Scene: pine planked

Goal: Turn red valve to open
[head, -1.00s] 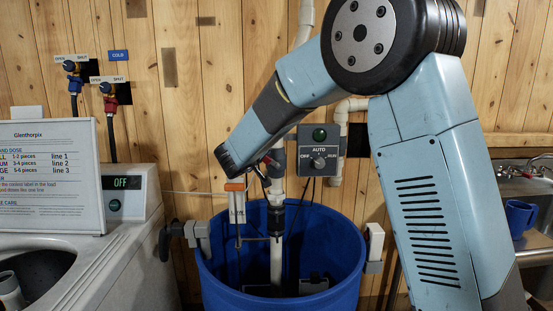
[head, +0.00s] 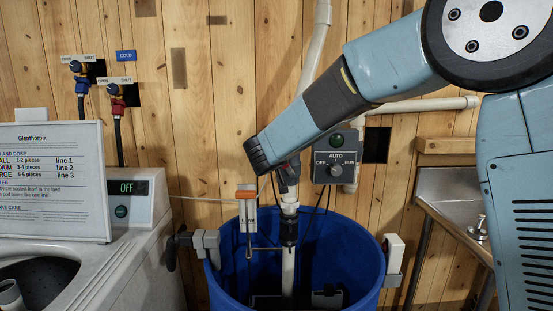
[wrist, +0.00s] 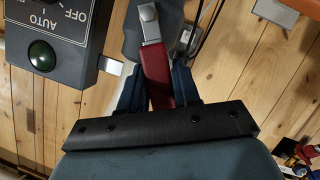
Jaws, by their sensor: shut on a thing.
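A red lever handle (wrist: 157,78) with a grey metal end sits on a valve of the upright pipe above the blue barrel. My gripper (wrist: 157,92) is shut on this lever, with a dark finger along each side, in the wrist view. In the head view my gripper is mostly hidden behind my wrist, beside the pipe. A separate red tap (head: 116,92) on a hose is on the wall at the left, under OPEN and SHUT labels, well away from my gripper. No position label shows beside the held lever.
The blue barrel (head: 362,262) stands below my gripper. A grey control box (head: 336,164) with a green lamp and knob is close at the right. An orange-topped LOW gauge (head: 246,195) stands at the left. A washer (head: 125,262) and a sink (head: 455,210) flank the barrel.

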